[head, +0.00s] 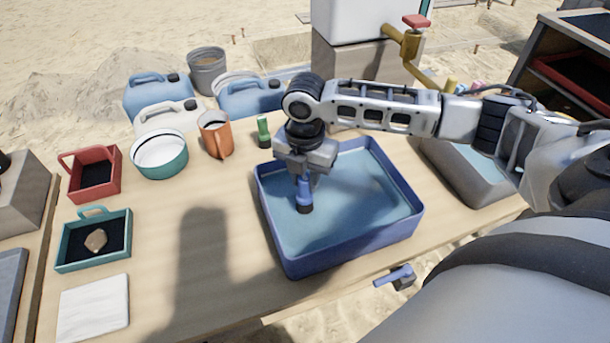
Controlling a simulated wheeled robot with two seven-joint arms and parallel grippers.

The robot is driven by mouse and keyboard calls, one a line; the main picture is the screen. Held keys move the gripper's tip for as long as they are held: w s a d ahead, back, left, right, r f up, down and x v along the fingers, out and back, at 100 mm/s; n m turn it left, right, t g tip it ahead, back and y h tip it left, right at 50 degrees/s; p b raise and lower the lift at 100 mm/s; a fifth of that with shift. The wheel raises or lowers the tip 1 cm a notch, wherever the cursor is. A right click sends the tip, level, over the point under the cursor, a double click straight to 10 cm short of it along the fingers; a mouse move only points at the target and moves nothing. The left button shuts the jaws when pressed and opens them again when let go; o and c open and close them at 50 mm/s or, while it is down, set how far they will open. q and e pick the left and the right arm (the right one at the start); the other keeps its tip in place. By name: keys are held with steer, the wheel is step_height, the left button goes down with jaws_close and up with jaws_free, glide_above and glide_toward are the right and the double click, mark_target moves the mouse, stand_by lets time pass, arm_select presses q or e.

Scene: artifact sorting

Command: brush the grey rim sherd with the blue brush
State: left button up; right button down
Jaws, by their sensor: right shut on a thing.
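My right gripper (303,168) is shut on the blue brush (304,190) and points down into the blue basin. The brush hangs upright with its dark end low, over or in the water near the basin's left side. I cannot tell whether the dark end touches anything. I see no grey rim sherd; the gripper and brush hide part of the basin. My left gripper is not in view.
The blue basin (345,258) holds water. At left are a teal tray (93,262) with a brown sherd (96,239), a red tray (118,178) and a white cloth (93,307). A teal-white bowl (160,168), orange mug (215,136) and green-capped tube (264,132) stand behind. The table's middle-left is clear.

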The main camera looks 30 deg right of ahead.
steer(key=shift+f, duration=0.5)
steer(key=shift+f, duration=0.3)
stand_by(0.4)
